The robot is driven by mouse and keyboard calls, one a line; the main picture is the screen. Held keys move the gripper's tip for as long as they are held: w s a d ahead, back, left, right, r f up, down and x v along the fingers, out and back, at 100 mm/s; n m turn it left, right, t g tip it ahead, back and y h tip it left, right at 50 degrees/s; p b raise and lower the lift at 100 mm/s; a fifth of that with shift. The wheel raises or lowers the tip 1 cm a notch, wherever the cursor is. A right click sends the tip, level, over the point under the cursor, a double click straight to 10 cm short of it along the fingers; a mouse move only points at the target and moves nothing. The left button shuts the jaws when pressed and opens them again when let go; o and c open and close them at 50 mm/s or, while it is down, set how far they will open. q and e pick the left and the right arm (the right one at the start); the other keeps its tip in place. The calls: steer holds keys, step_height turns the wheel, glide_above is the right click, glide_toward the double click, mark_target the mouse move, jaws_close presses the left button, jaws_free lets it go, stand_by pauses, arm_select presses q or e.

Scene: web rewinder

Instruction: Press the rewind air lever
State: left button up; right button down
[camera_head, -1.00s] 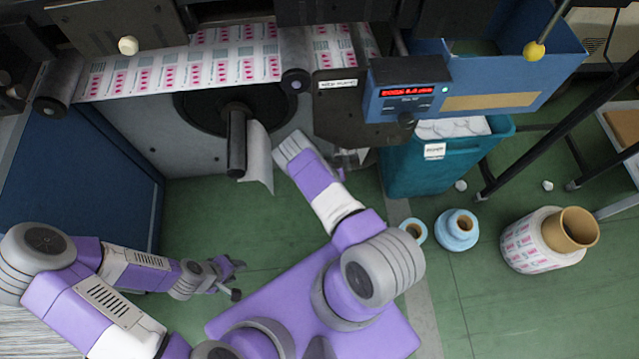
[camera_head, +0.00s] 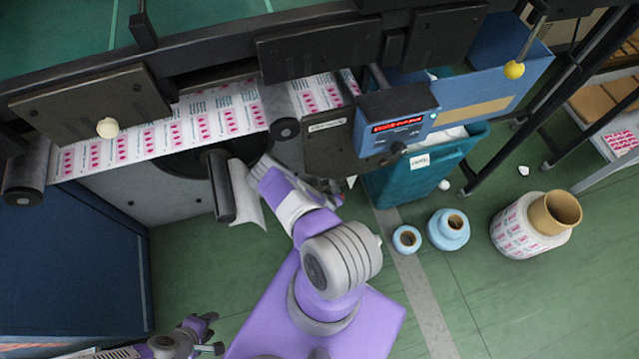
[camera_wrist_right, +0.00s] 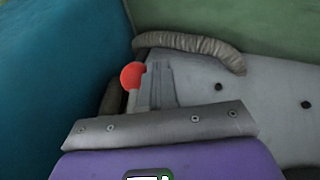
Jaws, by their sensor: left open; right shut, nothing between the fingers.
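A red ball knob (camera_wrist_right: 132,75), which looks like the end of the air lever, shows in the right wrist view. My right gripper (camera_wrist_right: 157,86) is shut and empty, with its fingers just right of the knob in that view. I cannot tell whether they touch it. My left gripper (camera_head: 217,334) is open and empty near the bottom edge of the head view, over the green floor.
A printed web (camera_head: 165,135) runs across the rewinder, with a dark shaft (camera_head: 221,187) below it. A teal bin (camera_head: 415,180) stands right of my right arm. Blue rolls (camera_head: 448,230) and a large printed roll (camera_head: 520,228) stand on the floor at right.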

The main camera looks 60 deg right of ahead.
arm_select(q)
steer(key=shift+w+a, duration=0.15)
steer(key=shift+a, duration=0.1)
arm_select(e)
steer(key=shift+s+d, duration=0.15)
steer(key=shift+s, duration=0.05)
stand_by(1.6)
arm_select(q)
steer(key=r+p, duration=0.2)
steer(key=r, duration=0.1)
steer(key=shift+w+p, duration=0.3)
steer(key=shift+p, duration=0.1)
arm_select(e)
steer(key=w+a+r, duration=0.2)
steer(key=a, duration=0.4)
steer(key=w+a+r, duration=0.2)
steer(key=a, duration=0.4)
steer(key=shift+w, duration=0.4)
steer(key=shift+a, duration=0.1)
